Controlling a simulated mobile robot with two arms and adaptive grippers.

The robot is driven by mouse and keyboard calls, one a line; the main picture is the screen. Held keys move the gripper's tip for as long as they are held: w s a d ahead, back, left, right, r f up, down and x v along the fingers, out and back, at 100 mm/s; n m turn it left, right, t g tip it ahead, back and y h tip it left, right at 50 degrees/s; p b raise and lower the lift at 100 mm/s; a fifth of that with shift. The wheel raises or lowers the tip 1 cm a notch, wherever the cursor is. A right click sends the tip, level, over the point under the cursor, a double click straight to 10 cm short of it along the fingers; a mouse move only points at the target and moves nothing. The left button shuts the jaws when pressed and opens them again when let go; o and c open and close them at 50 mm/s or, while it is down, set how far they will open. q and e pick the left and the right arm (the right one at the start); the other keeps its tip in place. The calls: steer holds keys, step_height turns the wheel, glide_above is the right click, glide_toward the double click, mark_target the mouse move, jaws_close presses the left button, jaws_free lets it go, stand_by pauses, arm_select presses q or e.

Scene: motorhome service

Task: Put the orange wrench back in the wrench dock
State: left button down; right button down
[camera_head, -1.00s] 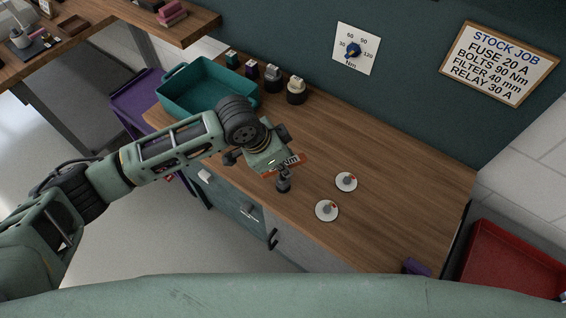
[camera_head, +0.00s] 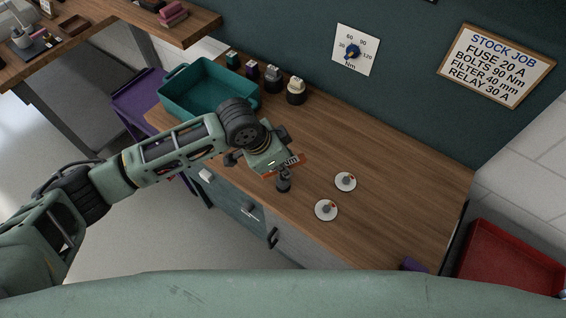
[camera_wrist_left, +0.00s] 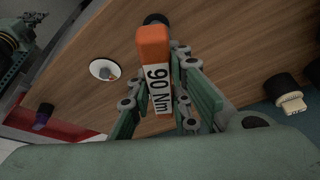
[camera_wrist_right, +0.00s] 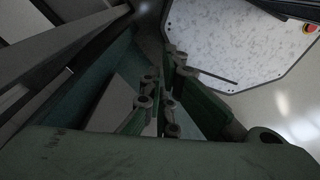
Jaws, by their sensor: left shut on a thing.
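The orange wrench (camera_wrist_left: 153,45) with a white "90 Nm" label is between the fingers of my left gripper (camera_wrist_left: 160,100), which is shut on it. In the head view the wrench (camera_head: 297,163) is partly hidden by my left gripper (camera_head: 277,158), over the front of the wooden counter. A dark round piece (camera_head: 283,185) shows just below the wrench; whether it is joined to it I cannot tell. I cannot clearly make out the wrench dock. My right gripper (camera_wrist_right: 160,95) looks shut and empty in the right wrist view, away from the counter.
A teal bin (camera_head: 208,88) and several dark cylinders (camera_head: 273,78) stand at the counter's back left. A red tray (camera_head: 510,262) is at right.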

arm_select(q)
steer(key=shift+f, duration=0.35)
stand_by(0.3)
steer(key=shift+f+b, duration=0.65)
steer(key=shift+f, duration=0.2)
steer(key=c, duration=1.5)
jaws_free()
steer(key=shift+c, duration=0.2)
